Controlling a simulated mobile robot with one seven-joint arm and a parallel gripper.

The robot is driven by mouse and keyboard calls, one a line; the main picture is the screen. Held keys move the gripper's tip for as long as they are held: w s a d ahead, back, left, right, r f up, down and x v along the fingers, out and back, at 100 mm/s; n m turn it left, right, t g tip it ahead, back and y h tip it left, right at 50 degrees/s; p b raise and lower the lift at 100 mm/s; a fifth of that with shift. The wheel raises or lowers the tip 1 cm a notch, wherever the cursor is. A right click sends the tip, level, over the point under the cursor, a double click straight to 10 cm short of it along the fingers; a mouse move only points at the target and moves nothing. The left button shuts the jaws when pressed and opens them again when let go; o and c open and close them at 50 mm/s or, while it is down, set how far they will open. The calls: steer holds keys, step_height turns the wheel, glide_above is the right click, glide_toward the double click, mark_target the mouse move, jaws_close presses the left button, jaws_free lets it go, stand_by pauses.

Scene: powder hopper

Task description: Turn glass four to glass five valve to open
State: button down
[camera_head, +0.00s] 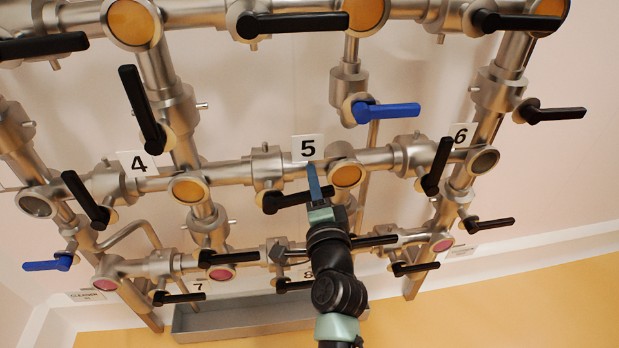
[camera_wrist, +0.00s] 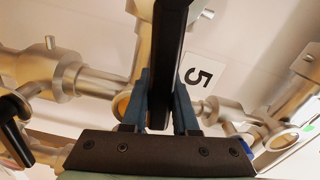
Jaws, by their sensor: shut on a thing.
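The valve between glass four (camera_head: 189,188) and glass five (camera_head: 346,175) has a black lever handle (camera_head: 288,200). In the head view the lever lies nearly level, roughly in line with the pipe, its free end to the right. Both glasses look amber. My gripper (camera_head: 315,186) is at the lever's right part, its blue fingers on it. In the wrist view the black lever (camera_wrist: 168,55) stands between the two blue fingers of my gripper (camera_wrist: 165,105), which is shut on it. The label 5 (camera_head: 307,148) sits above the valve.
A blue lever (camera_head: 387,112) is up to the right. A grey trough (camera_head: 240,318) lies below.

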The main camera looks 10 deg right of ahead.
steer(key=shift+s+f+m+b, duration=0.15)
steer(key=shift+f+m+b, duration=0.3)
steer(key=shift+f+m, duration=1.3)
steer(key=c, duration=0.7)
jaws_free()
steer(key=shift+r, duration=0.1)
steer(key=shift+d+r, duration=0.1)
steer(key=shift+r, duration=0.05)
steer(key=s, duration=1.2)
steer(key=shift+s, duration=0.4)
